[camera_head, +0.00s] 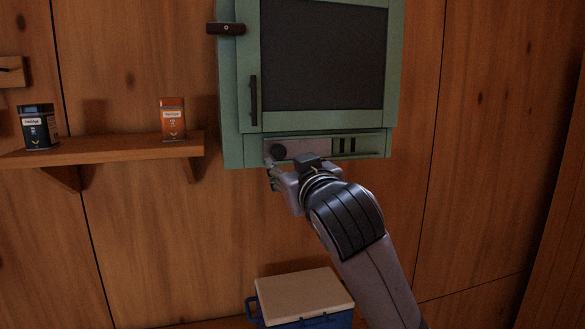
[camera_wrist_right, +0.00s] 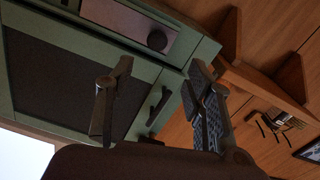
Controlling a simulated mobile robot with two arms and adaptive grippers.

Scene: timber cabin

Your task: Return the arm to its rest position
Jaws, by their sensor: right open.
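My right arm (camera_head: 375,265) comes in from the lower right and reaches up to the green wall-mounted cabinet (camera_head: 232,150). My right gripper (camera_head: 271,176) is just below the cabinet's control panel, near its dark round knob (camera_head: 278,151). In the right wrist view the gripper (camera_wrist_right: 160,68) has its two fingers spread apart with nothing between them. The knob (camera_wrist_right: 157,40) shows beyond the fingertips, apart from them. My left gripper is not in view.
The cabinet door with its dark pane (camera_head: 325,55) and vertical handle (camera_head: 253,100) looks closed. A wooden shelf (camera_head: 110,151) on the left bears a dark tin (camera_head: 39,127) and an orange tin (camera_head: 172,119). A blue cooler box with a pale lid (camera_head: 300,294) stands below.

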